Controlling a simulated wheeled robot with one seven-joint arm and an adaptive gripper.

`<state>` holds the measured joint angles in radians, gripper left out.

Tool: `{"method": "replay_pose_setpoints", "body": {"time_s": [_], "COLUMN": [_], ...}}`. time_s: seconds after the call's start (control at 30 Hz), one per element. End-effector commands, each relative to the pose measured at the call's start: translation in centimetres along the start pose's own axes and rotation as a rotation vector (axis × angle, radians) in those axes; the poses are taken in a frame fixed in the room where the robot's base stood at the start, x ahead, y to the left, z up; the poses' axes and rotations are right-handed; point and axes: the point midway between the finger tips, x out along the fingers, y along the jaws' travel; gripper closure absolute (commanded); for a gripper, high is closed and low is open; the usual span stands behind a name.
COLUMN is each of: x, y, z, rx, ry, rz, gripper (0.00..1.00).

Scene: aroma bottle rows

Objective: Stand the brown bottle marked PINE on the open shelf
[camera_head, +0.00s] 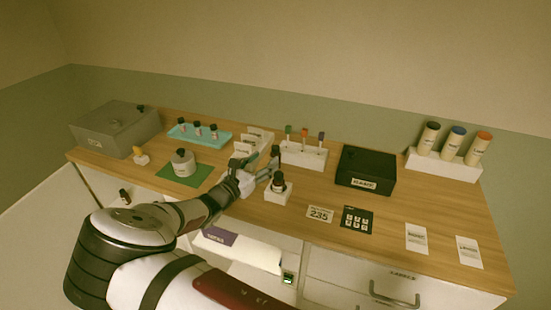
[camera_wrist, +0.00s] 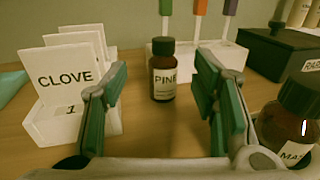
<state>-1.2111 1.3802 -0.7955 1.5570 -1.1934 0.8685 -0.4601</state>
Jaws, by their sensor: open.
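The brown bottle marked PINE (camera_wrist: 164,80) stands upright on the table in the wrist view, dark cap up, label facing me. In the head view a dark cap (camera_head: 275,150) beyond my gripper seems to be the same bottle. My gripper (camera_wrist: 163,92) is open and empty. Its green-padded fingers stand left and right of the bottle in the picture, with the bottle farther off between them, apparently untouched. In the head view my gripper (camera_head: 256,164) is low over the table. Below the tabletop at left, an open space holds a small dark bottle (camera_head: 124,196); whether it is the open shelf is unclear.
White cards marked CLOVE (camera_wrist: 65,78) stand close left of my fingers. A brown bottle marked MA… (camera_wrist: 294,112) is close right, on a white block (camera_head: 277,194) in the head view. A rack of colored-topped sticks (camera_head: 304,157) is behind PINE. A black box (camera_head: 366,170) stands right.

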Motion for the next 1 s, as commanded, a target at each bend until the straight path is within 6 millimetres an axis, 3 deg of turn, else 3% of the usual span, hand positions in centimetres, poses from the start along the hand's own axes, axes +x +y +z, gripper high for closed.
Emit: {"method": "replay_pose_setpoints", "body": {"time_s": [0.33,0.63,0.67,0.9,1.0], "x": [4.4,5.0,5.0,5.0,5.0], "y": [-0.4,-0.4,-0.4,-0.4,-0.4], "z": [0.5,0.5,0.5,0.5,0.4], "rx": [0.002,0.001,0.001,0.001,0.001], "ry": [-0.001,-0.001,-0.001,0.0,0.0], "rz": [-0.002,-0.001,-0.001,-0.001,-0.001], "gripper": [0.46,0.46,0.49,1.0,1.0]}}
